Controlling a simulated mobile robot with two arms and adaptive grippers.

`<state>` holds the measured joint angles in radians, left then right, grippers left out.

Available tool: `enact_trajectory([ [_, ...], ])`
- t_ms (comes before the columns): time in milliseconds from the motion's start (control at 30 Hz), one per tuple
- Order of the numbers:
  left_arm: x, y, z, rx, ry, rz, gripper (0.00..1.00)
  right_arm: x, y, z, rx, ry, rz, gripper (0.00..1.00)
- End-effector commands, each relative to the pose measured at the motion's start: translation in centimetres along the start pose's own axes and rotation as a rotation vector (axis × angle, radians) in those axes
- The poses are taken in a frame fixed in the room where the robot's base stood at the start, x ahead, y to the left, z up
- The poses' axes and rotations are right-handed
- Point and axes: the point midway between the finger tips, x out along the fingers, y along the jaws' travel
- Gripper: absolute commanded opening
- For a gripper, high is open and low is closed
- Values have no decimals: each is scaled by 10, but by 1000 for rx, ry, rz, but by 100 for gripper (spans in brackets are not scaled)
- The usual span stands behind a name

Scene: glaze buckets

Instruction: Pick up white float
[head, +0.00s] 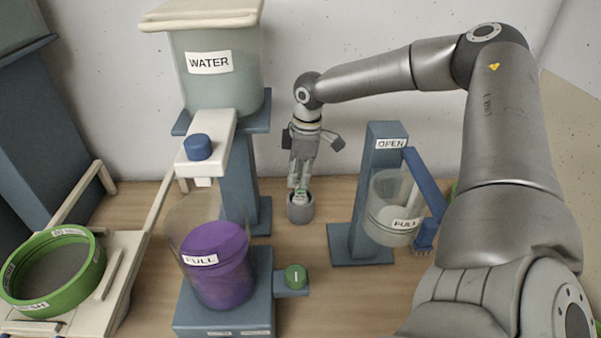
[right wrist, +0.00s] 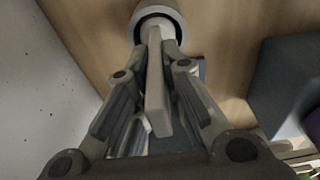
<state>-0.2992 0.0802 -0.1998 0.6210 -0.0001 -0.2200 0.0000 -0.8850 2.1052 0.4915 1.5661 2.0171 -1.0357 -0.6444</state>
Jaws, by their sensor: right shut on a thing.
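My right gripper (head: 299,184) points down over a small grey cup (head: 300,212) on the wooden table. In the right wrist view my right gripper (right wrist: 157,50) is shut on the pale, bar-like handle of the white float (right wrist: 155,95). The handle runs between the fingers toward a whitish round part at the mouth of the cup (right wrist: 178,36). The float's lower end is at or inside the cup, and I cannot tell whether it is clear of it. In the head view the fingers mostly hide the float. My left gripper is not in view.
A water tank (head: 218,85) with a spout stands left of the cup. A purple-filled container (head: 220,275) sits on a blue base by a green button (head: 295,276). A clear bucket (head: 393,205) hangs by the blue OPEN post (head: 384,160). A green ring (head: 85,285) lies left.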

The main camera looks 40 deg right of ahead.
Motion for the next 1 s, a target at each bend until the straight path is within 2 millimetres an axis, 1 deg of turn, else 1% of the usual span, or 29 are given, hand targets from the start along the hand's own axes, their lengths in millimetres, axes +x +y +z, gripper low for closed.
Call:
enact_trajectory([
  [433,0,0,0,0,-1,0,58,-1,0,0,0,1,1,0],
  [567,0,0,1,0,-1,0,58,-5,1,-1,0,2,2,0],
  [667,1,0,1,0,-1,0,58,-13,1,-2,0,4,3,0],
  [767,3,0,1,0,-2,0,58,-26,1,-4,0,5,4,0],
  [867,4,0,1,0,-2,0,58,-44,1,-6,0,5,4,0],
  [1000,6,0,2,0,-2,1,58,-73,1,-10,0,5,5,0],
])
